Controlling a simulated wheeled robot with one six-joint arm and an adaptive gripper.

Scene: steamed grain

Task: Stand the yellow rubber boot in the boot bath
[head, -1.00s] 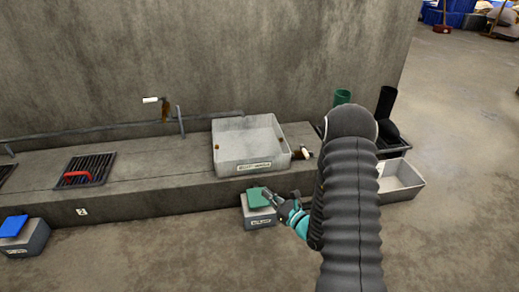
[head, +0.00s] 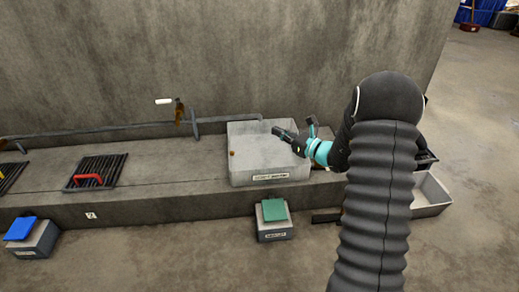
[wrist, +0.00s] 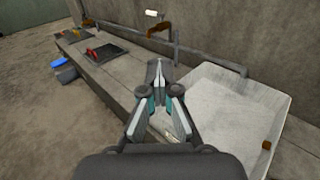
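The boot bath (head: 270,178) is a shallow pale grey tray with a label on its front, set on the concrete ledge against the wall. Its inside looks empty apart from rusty spots, and it also shows on the right of the wrist view (wrist: 215,110). My gripper (head: 296,130), dark with teal parts, is above the bath's back right part in the head view. In the wrist view its fingers (wrist: 158,85) hold nothing that I can see; how far apart they are is unclear. I see no yellow rubber boot in either view. My arm hides the ledge's right end.
A green-topped box (head: 274,222) and a blue-topped box (head: 32,237) stand on the floor before the ledge. A grate (head: 108,171) with a red handle lies left of the bath. A pipe (head: 90,133) runs along the wall. A pale bin (head: 432,196) is at right.

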